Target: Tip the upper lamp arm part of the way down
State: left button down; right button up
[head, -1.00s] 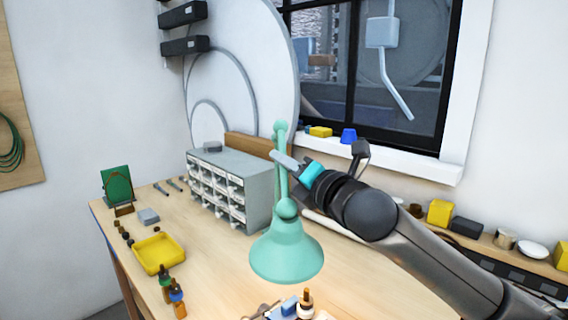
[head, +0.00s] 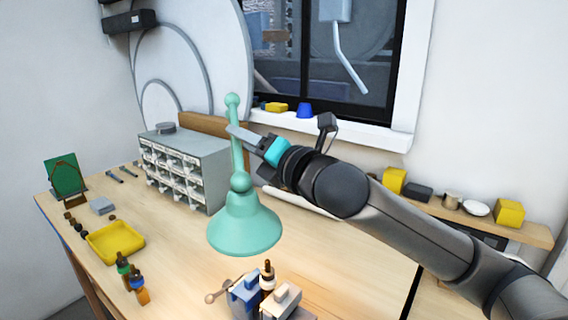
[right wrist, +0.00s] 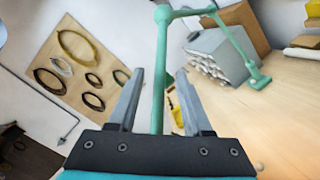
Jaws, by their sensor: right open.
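The green desk lamp stands over the bench, its bell shade (head: 245,228) facing down in the head view. Its slim upper lamp arm (head: 236,150) rises behind the shade to a round joint. In the right wrist view the upper arm (right wrist: 159,95) runs upright between my fingers, with a gap on both sides. A joint (right wrist: 161,14) at its top meets a second arm leading right, then down to a flat base (right wrist: 258,81). My right gripper (head: 236,133) is open around the upper arm; its fingers also show in the wrist view (right wrist: 160,74). My left gripper is out of view.
A grey drawer cabinet (head: 188,165) stands behind the lamp. A yellow tray (head: 115,243) and small bottles (head: 132,278) are at left. A blue block-like fixture (head: 245,295) and another bottle sit in front of the shade. A shelf (head: 480,219) with small items lies right.

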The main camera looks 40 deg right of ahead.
jog(key=s+d+p, duration=0.1)
jog(key=s+p, duration=0.9)
jog(key=s, duration=0.2)
jog(key=shift+d+f, duration=0.25)
jog(key=shift+f, duration=0.05)
dwell(0.7)
dwell(0.5)
